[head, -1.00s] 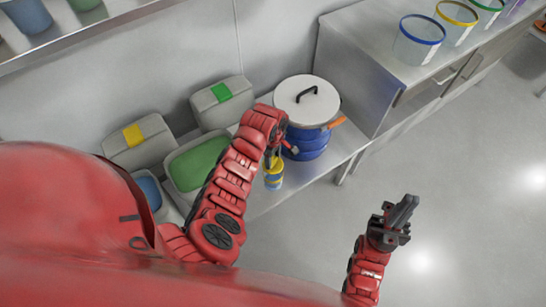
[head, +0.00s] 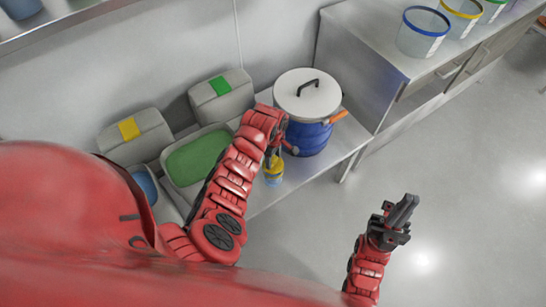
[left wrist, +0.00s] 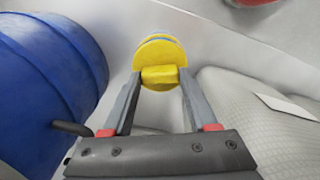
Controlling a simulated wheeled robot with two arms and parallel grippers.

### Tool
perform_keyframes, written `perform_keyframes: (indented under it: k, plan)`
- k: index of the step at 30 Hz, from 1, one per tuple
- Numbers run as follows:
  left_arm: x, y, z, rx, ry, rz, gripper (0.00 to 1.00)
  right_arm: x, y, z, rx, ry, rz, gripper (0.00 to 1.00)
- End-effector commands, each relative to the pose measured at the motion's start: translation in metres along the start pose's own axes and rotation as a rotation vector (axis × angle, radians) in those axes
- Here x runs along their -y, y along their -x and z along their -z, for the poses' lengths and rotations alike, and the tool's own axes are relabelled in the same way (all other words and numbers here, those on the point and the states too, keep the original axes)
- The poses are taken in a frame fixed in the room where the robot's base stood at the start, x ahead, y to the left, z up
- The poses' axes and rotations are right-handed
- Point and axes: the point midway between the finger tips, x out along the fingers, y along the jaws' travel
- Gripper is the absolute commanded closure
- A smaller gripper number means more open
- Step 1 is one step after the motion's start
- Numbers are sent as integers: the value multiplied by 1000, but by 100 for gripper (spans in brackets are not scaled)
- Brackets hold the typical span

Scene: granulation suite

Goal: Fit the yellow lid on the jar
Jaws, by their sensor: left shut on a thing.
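The yellow lid (left wrist: 160,55) shows in the left wrist view with its raised yellow grip block between my left fingertips (left wrist: 161,77). My left gripper is shut on that block. A thin blue edge shows behind the lid's far rim; most of what lies beneath is hidden. In the head view the jar (head: 273,179), small with yellow and blue on it, is just below my left gripper (head: 271,158), near the bench's front edge. I cannot tell whether the lid is seated on it. My right gripper (head: 404,211) is shut and empty over the floor.
A blue drum (head: 309,137) with a white lid and orange handle stands close right of the jar. A green-filled tray (head: 198,156) and grey containers (head: 222,100) stand to the left. A steel cabinet (head: 365,60) carrying clear buckets (head: 422,35) is at right. Floor at lower right is clear.

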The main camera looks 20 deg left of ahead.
Motion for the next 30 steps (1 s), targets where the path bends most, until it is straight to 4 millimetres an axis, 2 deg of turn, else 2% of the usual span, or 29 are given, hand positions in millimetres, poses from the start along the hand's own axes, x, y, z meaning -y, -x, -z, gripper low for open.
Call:
perform_keyframes:
  k: [5,30]
  plan:
    - [0,1,-1,0,-1,-1,94,0,-5,1,0,0,0,100]
    - [0,-7,0,0,0,0,94,0,-1,0,0,0,0,100]
